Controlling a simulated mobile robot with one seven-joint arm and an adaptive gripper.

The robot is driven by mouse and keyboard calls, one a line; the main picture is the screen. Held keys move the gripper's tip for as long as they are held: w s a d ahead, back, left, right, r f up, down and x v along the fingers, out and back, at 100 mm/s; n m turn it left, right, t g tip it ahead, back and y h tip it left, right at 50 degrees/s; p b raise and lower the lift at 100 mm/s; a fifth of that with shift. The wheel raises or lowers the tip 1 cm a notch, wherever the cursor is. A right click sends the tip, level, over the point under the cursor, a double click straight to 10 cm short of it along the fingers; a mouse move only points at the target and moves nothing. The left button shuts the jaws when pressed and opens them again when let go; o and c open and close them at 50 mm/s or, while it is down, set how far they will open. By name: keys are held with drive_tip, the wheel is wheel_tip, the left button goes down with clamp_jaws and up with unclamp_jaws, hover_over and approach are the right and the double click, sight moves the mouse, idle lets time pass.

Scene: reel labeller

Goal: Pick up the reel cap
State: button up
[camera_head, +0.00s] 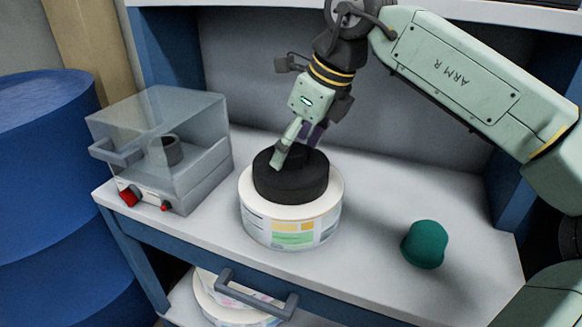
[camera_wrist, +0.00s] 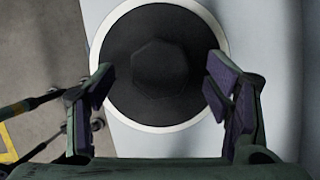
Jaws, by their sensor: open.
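The black reel cap (camera_head: 291,186) sits on top of a white label reel (camera_head: 290,226) on the bench. In the wrist view the cap (camera_wrist: 125,88) is a black disc with a raised faceted knob (camera_wrist: 160,68) at its middle. The reel's pale rim (camera_wrist: 219,36) shows around it. My gripper (camera_head: 295,157) is over the cap, its fingers reaching down to the knob's level in the head view. In the wrist view my open gripper (camera_wrist: 163,88) has one finger on each side of the knob, with gaps between. The knob is mostly hidden in the head view.
A clear-covered box (camera_head: 190,165) with a handle and red knobs stands at the left. A green rounded object (camera_head: 424,244) lies at the right. A shelf below holds another reel (camera_head: 228,304). A blue drum (camera_head: 45,180) stands left of the bench. The bench between the reel and the green object is clear.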

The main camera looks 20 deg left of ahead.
drive_tip(key=shift+a+f, duration=0.1)
drive_tip(key=shift+f, duration=0.1)
drive_tip(key=c, duration=1.4)
